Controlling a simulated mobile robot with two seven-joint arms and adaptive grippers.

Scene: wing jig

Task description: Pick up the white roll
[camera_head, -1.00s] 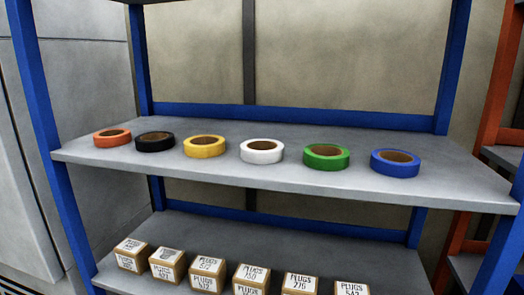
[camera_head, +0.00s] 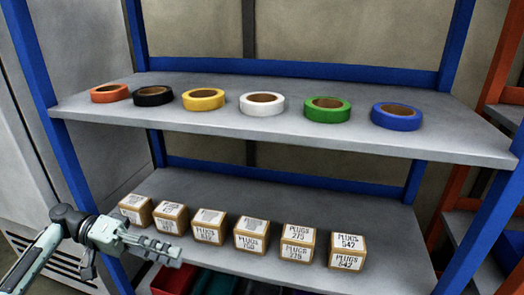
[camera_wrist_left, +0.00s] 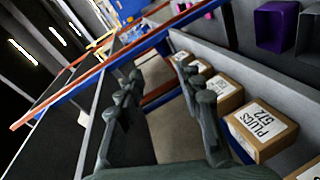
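The white roll (camera_head: 262,109) lies flat on the upper grey shelf (camera_head: 240,135) in the head view, between a yellow roll (camera_head: 203,104) and a green roll (camera_head: 326,115). My left gripper (camera_head: 174,252) is at the lower left of the head view, in front of the lower shelf and well below the white roll. In the left wrist view the two fingers of my left gripper (camera_wrist_left: 158,72) stand apart with nothing between them. The white roll is not seen in the wrist view. My right gripper is in neither view.
An orange roll (camera_head: 110,94), a black roll (camera_head: 153,97) and a blue roll (camera_head: 396,118) share the upper shelf. Several plug boxes (camera_head: 250,235) line the lower shelf near my left gripper. Blue rack posts (camera_head: 55,140) bound the shelves. Room in front of the upper shelf is clear.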

